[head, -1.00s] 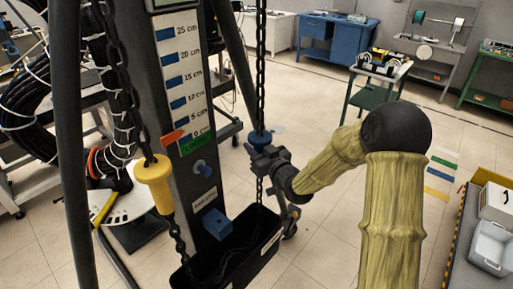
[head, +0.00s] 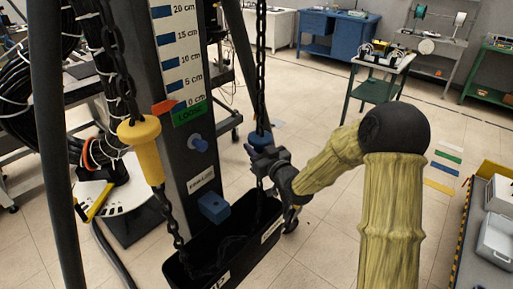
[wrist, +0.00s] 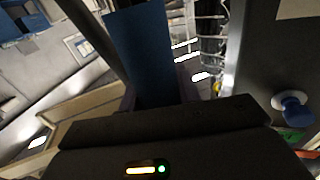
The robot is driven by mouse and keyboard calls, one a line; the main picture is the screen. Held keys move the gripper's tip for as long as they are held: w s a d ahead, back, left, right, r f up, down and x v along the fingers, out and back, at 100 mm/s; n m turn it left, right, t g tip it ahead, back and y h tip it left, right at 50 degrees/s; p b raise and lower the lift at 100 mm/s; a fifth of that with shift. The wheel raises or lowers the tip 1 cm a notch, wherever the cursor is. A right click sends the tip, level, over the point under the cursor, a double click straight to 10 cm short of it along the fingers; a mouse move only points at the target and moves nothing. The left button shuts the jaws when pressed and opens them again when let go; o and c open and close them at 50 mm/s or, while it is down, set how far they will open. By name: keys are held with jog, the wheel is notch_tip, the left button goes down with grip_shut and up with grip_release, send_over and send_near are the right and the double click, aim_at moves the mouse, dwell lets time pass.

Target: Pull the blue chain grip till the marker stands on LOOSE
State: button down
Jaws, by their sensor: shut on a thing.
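The blue chain grip (head: 260,139) hangs on the right-hand chain, beside the dark post. My gripper (head: 264,160) is shut on it, and its jaws hide its lower part. In the wrist view the blue grip (wrist: 140,55) fills the space beyond my gripper's dark body. The orange marker (head: 164,107) is at the left edge of the white scale (head: 181,50). Its tip is close to the 0 cm line, at the top edge of the green LOOSE band (head: 190,114).
A yellow grip (head: 143,150) hangs on the left chain. A black chain bin (head: 190,250) stands below, with a blue block (head: 213,207) and a blue knob (head: 198,144) on the post above it. Dark stand legs flank the post. Open floor lies to the right.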

jog(key=shift+f, duration=0.15)
jog(key=c, duration=1)
grip_release()
jog(key=b+v, duration=1.2)
jog(key=v, duration=0.5)
jog(key=shift+s+d, duration=0.15)
jog(key=shift+d, duration=0.05)
